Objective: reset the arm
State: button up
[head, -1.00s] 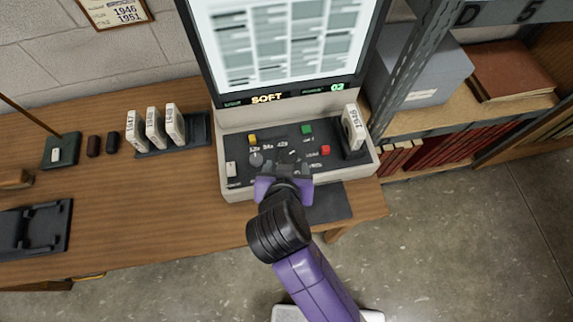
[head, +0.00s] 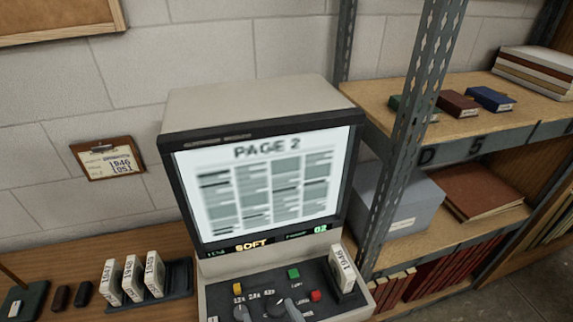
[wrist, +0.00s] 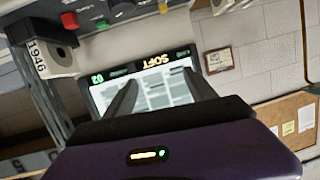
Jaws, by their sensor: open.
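My gripper (wrist: 160,98) shows only in the wrist view; its two dark fingers are apart with nothing between them. Behind the fingers is the lit screen of the microfilm reader, upside down in that view. In the head view the reader's screen (head: 262,182) reads "PAGE 2" with blurred columns, and the strip below it reads "SOFT" and "02". The reader's control panel (head: 262,300) has knobs and yellow, green and red buttons. A white box marked 1946 (head: 342,268) stands at the panel's right; it also shows in the wrist view (wrist: 40,55). My arm is out of the head view.
Several white boxes (head: 132,278) stand in a dark rack on the wooden desk at left. A metal shelf post (head: 412,130) rises close to the reader's right, with a grey box (head: 396,205) and books behind it. A clipboard (head: 108,158) hangs on the wall.

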jog(key=s+d+m+t+h+b, duration=0.1)
jog(key=s+d+m+h+b, duration=0.2)
jog(key=s+d, duration=1.9)
jog(key=s+h, duration=0.1)
jog(key=h, duration=0.1)
jog(key=shift+s+d+r+m+h, duration=0.2)
jog(key=shift+s+d+m+h, duration=0.05)
jog(key=shift+d+m+h, duration=0.15)
dwell(0.4)
